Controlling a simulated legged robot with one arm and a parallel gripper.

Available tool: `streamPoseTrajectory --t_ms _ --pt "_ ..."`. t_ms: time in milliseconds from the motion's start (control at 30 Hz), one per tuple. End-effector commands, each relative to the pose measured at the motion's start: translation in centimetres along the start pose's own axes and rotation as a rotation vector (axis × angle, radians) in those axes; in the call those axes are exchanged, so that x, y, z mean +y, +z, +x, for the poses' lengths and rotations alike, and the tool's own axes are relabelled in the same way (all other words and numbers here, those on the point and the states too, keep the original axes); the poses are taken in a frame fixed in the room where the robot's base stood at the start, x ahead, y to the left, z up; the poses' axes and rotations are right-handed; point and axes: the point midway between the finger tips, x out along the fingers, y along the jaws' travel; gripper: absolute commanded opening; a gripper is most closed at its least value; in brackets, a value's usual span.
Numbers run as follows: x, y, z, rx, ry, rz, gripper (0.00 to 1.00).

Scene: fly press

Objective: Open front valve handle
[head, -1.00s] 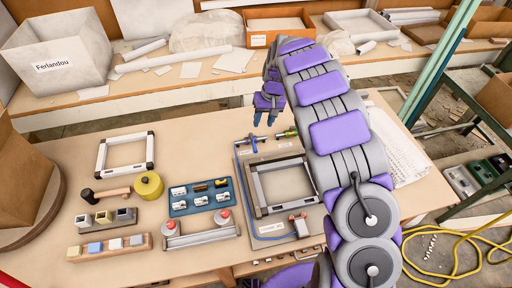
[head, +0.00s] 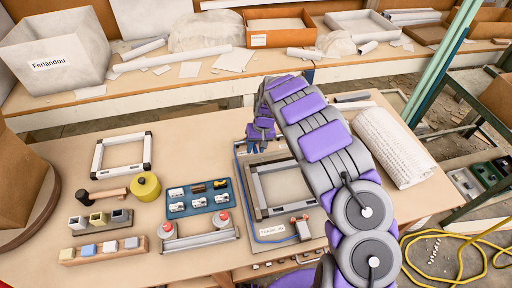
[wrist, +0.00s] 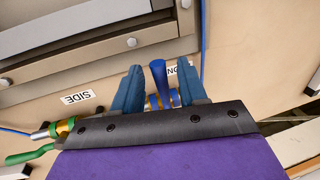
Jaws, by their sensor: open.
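The blue valve handle (wrist: 158,78) stands between the two fingers of my gripper (wrist: 159,67) in the wrist view, above a brass and blue fitting. The fingers are spread on either side of it with gaps showing, not closed on it. A label beside it is partly hidden and shows only a few letters. A green handle (wrist: 27,156) on a brass valve (wrist: 64,127) lies at the lower left, near a label reading SIDE. In the head view my gripper (head: 258,147) points down at the back left of the framed fixture and hides the blue valve.
The fixture's metal frame (head: 262,190) sits just in front of my gripper. A blue tray of parts (head: 201,197), a yellow roll (head: 146,186) and a mallet stand to the left. A paper roll (head: 393,147) lies right of my arm.

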Motion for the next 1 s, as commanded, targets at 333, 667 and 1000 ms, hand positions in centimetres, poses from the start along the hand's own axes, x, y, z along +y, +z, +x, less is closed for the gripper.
streamPoseTrajectory --t_ms 333,667,1000 --pt "0.01 -0.02 -0.02 0.001 0.000 0.000 0.29" --pt "-0.01 -0.03 -0.03 0.001 0.000 0.000 0.00" --pt "-0.03 -0.03 -0.04 0.001 0.000 0.000 0.00"
